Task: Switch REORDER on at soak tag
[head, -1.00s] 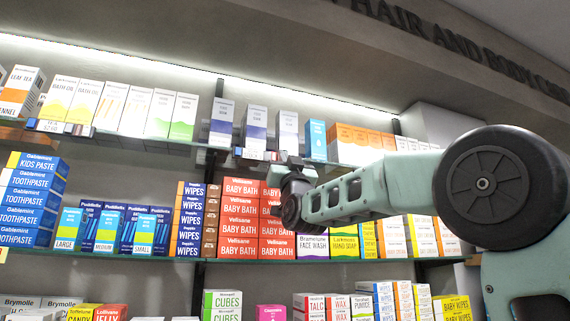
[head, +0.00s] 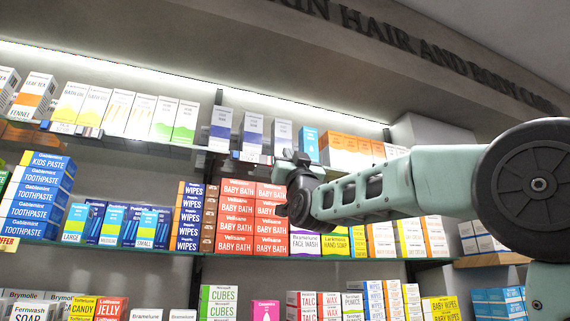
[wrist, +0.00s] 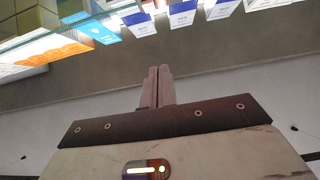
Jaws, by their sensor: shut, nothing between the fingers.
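On the upper shelf stand tall white boxes with purple or blue lower parts (head: 252,135), their print too small to read for sure. Small tags (head: 250,157) show on the shelf edge below them; I cannot read which one is the soak tag or see its switch state. My gripper (head: 288,158) is at the upper shelf's edge, in front of and just below the rightmost of these boxes. In the wrist view its two fingers (wrist: 160,72) lie together, empty, pointing towards the wall below the shelf. Whether they touch anything is unclear.
A blue box (head: 306,145) and orange boxes (head: 350,150) stand to the right on the upper shelf. My arm covers part of the right side.

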